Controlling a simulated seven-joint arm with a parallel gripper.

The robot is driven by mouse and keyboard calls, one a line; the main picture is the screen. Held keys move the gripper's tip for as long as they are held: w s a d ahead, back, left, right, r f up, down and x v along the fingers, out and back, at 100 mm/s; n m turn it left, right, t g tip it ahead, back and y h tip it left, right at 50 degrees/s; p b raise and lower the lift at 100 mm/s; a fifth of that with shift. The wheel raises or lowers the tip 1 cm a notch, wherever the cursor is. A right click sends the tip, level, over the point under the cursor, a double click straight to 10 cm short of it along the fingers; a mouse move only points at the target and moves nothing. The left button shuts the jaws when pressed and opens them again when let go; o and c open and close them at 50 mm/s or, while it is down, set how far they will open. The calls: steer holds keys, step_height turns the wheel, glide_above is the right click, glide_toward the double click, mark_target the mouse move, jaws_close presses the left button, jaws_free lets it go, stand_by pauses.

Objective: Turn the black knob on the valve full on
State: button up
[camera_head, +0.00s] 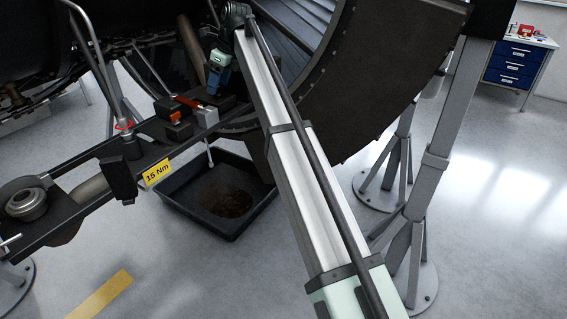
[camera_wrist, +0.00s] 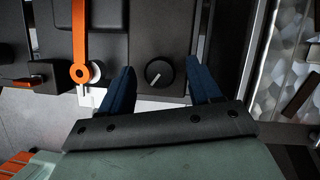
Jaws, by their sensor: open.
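The black knob (camera_wrist: 159,74) is round and sits on a dark panel in the middle of the wrist view. A short white mark on it points to the lower left. My gripper (camera_wrist: 160,66) is open, with one blue finger on each side of the knob. A gap shows between each finger and the knob, and I cannot tell how far the fingertips are from the panel. In the head view my gripper (camera_head: 216,86) is by the engine's lower structure, and I cannot make out the knob there.
An orange lever (camera_wrist: 80,45) stands just left of the left finger. Another orange-tipped part (camera_wrist: 22,82) is further left. Patterned metal (camera_wrist: 292,65) lies at the right. In the head view a black drip tray (camera_head: 180,208) is on the floor below, and a yellow "15 Nm" tag (camera_head: 157,172) is nearby.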

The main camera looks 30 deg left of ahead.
steer(key=shift+s+r+m+t, duration=0.1)
steer(key=shift+m+t, duration=0.3)
steer(key=shift+m, duration=0.5)
steer(key=v, duration=1.4)
steer(key=w+d+f+n+t, duration=0.1)
steer(key=d+f+n, duration=0.4)
steer(key=f+n, duration=0.3)
steer(key=d+f+n+t, duration=0.1)
steer(key=d+f+n, duration=0.4)
steer(key=f, duration=1.1)
steer(key=w+d+f+n+t, duration=0.1)
steer(key=d+f+n, duration=0.4)
steer(key=f+n, duration=0.7)
steer(key=shift+w+d+f, duration=0.35)
steer(key=shift+d+f, duration=0.05)
steer(key=shift+f, duration=0.2)
